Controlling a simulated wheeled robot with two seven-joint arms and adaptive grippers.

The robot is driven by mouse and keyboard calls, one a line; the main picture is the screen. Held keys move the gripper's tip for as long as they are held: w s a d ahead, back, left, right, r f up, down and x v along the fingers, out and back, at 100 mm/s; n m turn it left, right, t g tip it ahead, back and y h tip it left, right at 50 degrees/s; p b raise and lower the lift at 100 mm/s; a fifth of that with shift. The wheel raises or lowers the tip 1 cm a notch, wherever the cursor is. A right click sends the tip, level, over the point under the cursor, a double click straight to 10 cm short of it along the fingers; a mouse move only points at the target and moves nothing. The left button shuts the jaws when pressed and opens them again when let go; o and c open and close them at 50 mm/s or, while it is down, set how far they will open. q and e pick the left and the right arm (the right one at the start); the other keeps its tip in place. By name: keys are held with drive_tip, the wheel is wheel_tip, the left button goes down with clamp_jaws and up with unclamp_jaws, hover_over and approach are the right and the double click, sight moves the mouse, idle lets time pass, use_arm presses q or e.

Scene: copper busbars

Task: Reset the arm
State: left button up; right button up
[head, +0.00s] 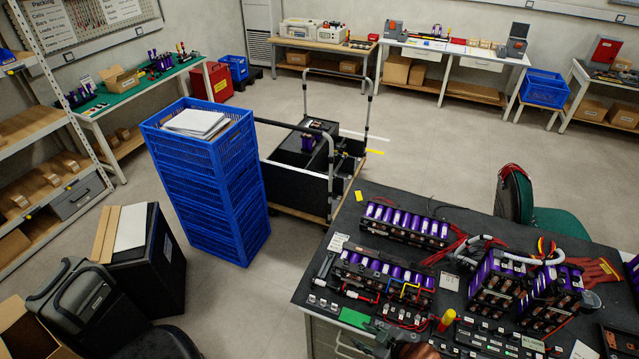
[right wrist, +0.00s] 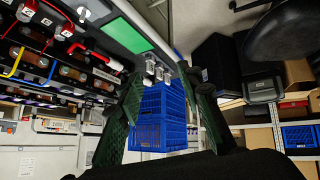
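My right gripper shows in the right wrist view (right wrist: 166,82) as two dark green, ridged fingers spread apart with nothing held between them. Small silvery pieces (right wrist: 158,68) appear near its fingertips; whether they touch cannot be told. In the head view a dark part of the right gripper (head: 385,341) shows at the bench's front edge, partly cut off by the frame. My left gripper is in neither view. Battery modules with purple cells stand on the dark bench: one at the back (head: 405,225), one in front (head: 382,280). Copper-coloured pieces (right wrist: 72,72) show on a module.
The dark bench (head: 312,275) carries wires, tools and upright modules (head: 497,280) on the right. A green card (head: 355,317) lies near its front edge. A tall blue crate stack (head: 205,180) and a black cart (head: 300,185) stand beyond its left side. Open floor lies behind.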

drive_tip(key=s+d+f+m+g+h, duration=0.1)
drive_tip(key=s+d+m+g+h, duration=0.3)
drive_tip(key=s+d, duration=0.65)
drive_tip(key=s+d+f+m+h, duration=0.2)
drive_tip(key=s+d+m, duration=0.4)
drive_tip(key=s+d, duration=0.4)
wheel_tip(320, 180, down, 30)
drive_tip(key=b, duration=0.1)
drive_tip(key=s+f+n+g+b, duration=0.1)
drive_tip(key=s+f+g, duration=0.1)
drive_tip(key=s+f, duration=1.6)
drive_tip(key=shift+s+f+y, duration=0.25)
drive_tip(key=shift+s+y, duration=0.05)
drive_tip(key=shift+s, duration=0.85)
drive_tip(key=shift+a, duration=0.1)
drive_tip(key=shift+c, duration=0.7)
